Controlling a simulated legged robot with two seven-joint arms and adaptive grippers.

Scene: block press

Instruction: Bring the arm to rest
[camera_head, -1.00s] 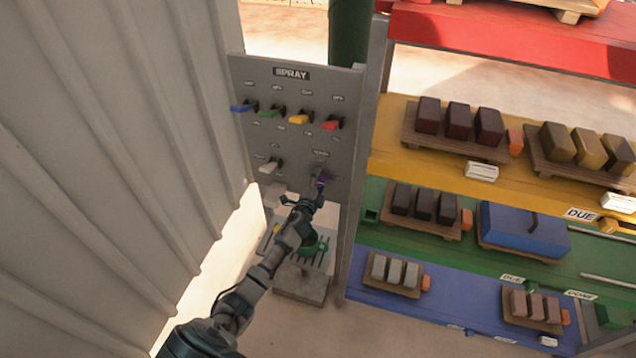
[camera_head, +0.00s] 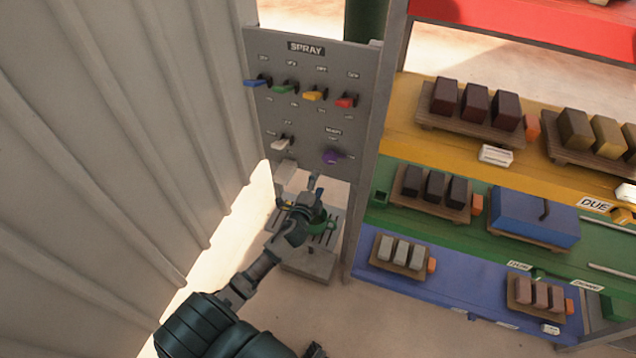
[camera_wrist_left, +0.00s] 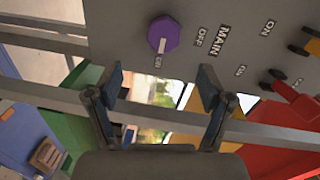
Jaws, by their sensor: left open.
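My left arm reaches in from the bottom of the head view, and its gripper (camera_head: 313,190) is below the spray panel (camera_head: 312,112). In the left wrist view the gripper (camera_wrist_left: 165,92) has its two fingers spread apart with nothing between them. The purple MAIN knob (camera_head: 331,157) is on the lower right of the panel, above the gripper and apart from it. In the wrist view the knob (camera_wrist_left: 164,34) shows beyond the fingers. My right gripper is not in view.
Blue, green, yellow and red levers (camera_head: 345,101) line the panel, with a white lever (camera_head: 282,143) below. A grated stand (camera_head: 308,262) is under my gripper. A corrugated wall (camera_head: 110,130) is close on the left. Shelves with block trays (camera_head: 466,118) fill the right.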

